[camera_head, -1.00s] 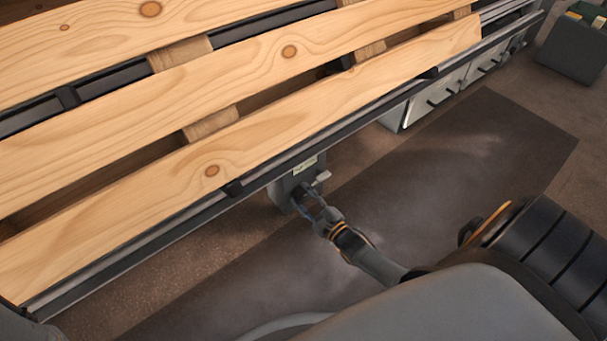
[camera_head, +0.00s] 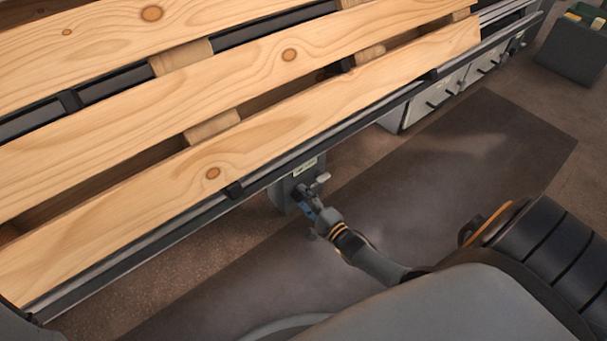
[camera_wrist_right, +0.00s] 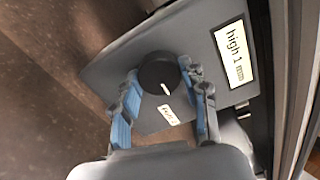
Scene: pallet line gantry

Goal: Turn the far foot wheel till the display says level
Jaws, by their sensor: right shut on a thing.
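A grey foot unit (camera_head: 284,190) hangs below the near rail of the pallet line. In the right wrist view its panel (camera_wrist_right: 110,72) carries a round black wheel (camera_wrist_right: 156,70) with a white pointer mark. A small white label (camera_wrist_right: 168,115) sits below the wheel; its text is too small to read surely. My right gripper (camera_head: 306,198) is shut on the wheel, one blue-padded finger on each side. My left gripper is not in view.
A wooden slatted pallet (camera_head: 250,90) lies on the conveyor, whose near rail (camera_head: 130,247) runs just above the foot unit. White drawers (camera_head: 432,100) stand under the line further right. A dark bin (camera_head: 575,48) is at the top right. The floor mat (camera_head: 440,190) is clear.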

